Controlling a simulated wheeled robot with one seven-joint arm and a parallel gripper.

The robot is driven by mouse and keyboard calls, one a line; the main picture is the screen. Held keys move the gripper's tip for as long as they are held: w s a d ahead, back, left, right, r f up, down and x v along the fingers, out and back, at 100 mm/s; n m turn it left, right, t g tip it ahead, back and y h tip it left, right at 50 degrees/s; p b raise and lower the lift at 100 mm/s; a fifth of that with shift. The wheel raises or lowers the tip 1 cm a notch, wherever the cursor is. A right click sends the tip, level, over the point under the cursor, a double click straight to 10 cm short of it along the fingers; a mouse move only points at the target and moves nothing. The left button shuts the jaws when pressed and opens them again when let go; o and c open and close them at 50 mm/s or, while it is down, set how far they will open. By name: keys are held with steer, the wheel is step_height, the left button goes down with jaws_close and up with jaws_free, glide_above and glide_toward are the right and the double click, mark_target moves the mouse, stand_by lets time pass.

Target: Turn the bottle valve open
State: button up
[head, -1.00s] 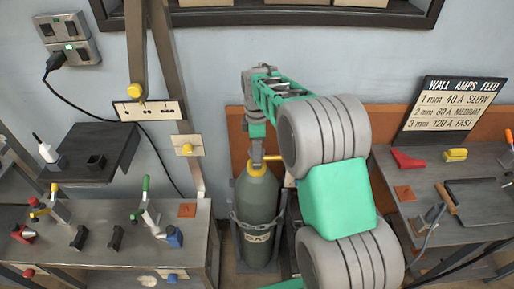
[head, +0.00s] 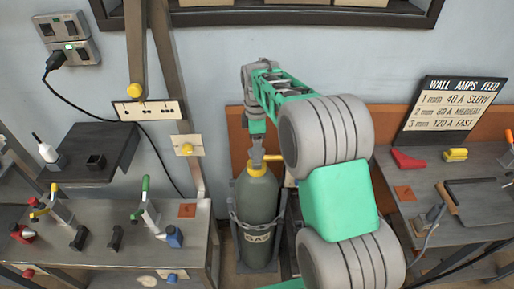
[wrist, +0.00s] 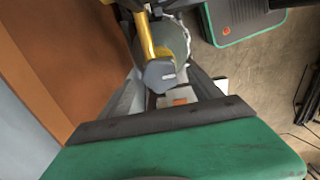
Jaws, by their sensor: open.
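The gas bottle (head: 258,208) stands upright, dark green, with a chain around it. Its yellow valve body (head: 257,170) sits at the neck, and a yellow pipe runs from it to the right. In the wrist view the valve's grey knob (wrist: 159,75) lies between my fingers, next to the yellow pipe (wrist: 146,38). My gripper (head: 257,157) points down over the bottle top. In the wrist view my gripper (wrist: 168,88) is open, one finger on each side of the knob. Whether a finger touches the knob I cannot tell.
A metal workbench (head: 110,240) with clamps stands left of the bottle. Another bench (head: 455,215) with tools and a settings sign (head: 452,108) stands at the right. An orange-brown panel (wrist: 75,60) is close beside the gripper. A green-grey box (wrist: 245,18) lies on the floor.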

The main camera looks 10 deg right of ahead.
step_height(320, 180, up, 6)
steer(key=shift+r+b, duration=0.25)
steer(key=shift+b, duration=0.05)
